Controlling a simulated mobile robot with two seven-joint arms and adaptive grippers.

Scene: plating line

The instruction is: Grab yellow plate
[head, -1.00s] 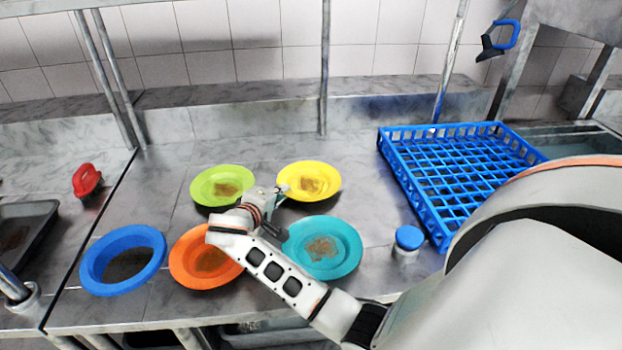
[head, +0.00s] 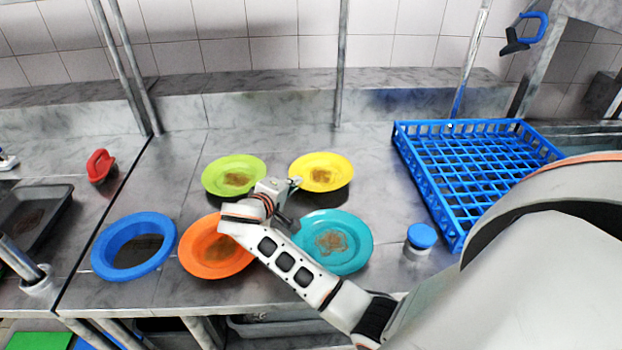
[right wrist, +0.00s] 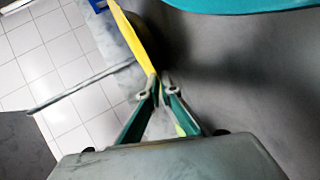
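The yellow plate (head: 322,172), with a brown food smear, lies at the back of the steel counter. My right gripper (head: 295,186) is at its near left rim. In the right wrist view, the yellow plate (right wrist: 136,42) shows nearly edge-on, and the green-sided fingers of my right gripper (right wrist: 159,82) come together on its rim. My left gripper is not in view.
A blue rack (head: 405,150) stands at right. A blue-lidded jar (head: 421,237) stands before it. A red-handled item (head: 100,165) is at left.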

